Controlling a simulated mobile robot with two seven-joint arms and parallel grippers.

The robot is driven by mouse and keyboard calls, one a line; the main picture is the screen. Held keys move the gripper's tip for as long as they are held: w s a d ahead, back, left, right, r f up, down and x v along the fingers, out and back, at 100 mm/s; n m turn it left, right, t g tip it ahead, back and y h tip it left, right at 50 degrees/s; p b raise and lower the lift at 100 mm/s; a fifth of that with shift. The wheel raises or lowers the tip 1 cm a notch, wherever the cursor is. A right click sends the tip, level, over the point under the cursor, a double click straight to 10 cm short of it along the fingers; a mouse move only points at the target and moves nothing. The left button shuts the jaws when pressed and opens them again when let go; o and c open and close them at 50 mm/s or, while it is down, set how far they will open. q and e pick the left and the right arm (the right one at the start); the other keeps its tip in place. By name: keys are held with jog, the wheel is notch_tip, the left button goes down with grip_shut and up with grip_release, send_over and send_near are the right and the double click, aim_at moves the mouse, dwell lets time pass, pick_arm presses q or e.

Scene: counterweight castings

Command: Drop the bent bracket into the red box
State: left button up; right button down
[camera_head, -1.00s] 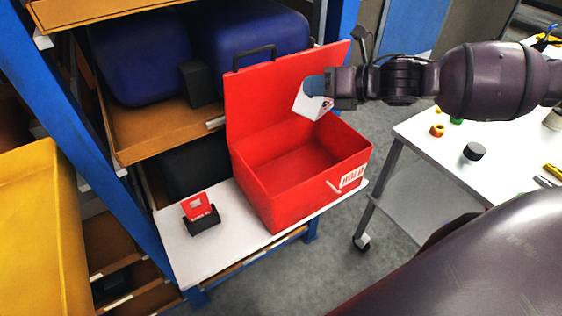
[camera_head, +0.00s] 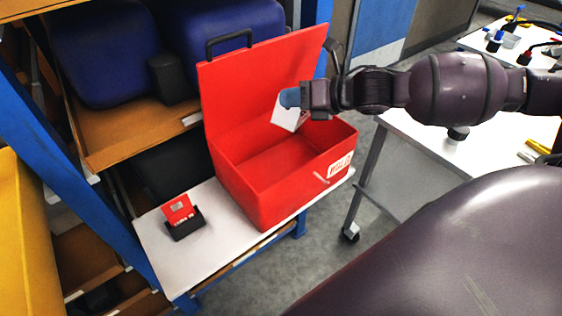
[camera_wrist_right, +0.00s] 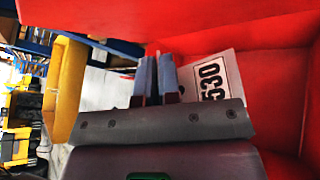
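The red box (camera_head: 243,192) stands open on a white-topped shelf, its lid raised at the back and a white label on its front. The bent bracket (camera_head: 287,117) is a pale, thin, angled plate. My right gripper (camera_head: 289,98) is shut on it and holds it above the box opening, in front of the lid. In the right wrist view, the two blue-grey fingers (camera_wrist_right: 157,78) are close together, and the bracket (camera_wrist_right: 226,64) shows beside them with a black "530" marking against the red inner walls. My left gripper is not in view.
A small black holder (camera_head: 186,225) with a red card (camera_head: 177,209) sits left of the box. Blue bins (camera_head: 108,55) fill the shelf behind. A white table (camera_head: 420,135) with small parts stands at the right. The box interior looks empty.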

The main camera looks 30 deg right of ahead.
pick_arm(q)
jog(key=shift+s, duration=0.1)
pick_arm(e)
jog(key=shift+r, duration=0.1)
jog(key=c, duration=1.7)
grip_release()
jog(key=shift+c, duration=0.2)
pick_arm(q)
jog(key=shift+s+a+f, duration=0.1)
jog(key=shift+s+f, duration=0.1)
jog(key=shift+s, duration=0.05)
pick_arm(e)
jog(key=o, duration=0.5)
jog(key=shift+s, duration=0.1)
jog(key=shift+p+v, duration=0.45)
jog(key=shift+v, duration=0.75)
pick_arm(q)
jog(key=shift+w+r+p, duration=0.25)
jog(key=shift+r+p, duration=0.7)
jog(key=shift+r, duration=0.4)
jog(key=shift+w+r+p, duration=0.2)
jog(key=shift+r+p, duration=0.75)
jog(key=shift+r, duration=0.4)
pick_arm(e)
jog(key=v, duration=0.8)
jog(key=shift+s, duration=0.15)
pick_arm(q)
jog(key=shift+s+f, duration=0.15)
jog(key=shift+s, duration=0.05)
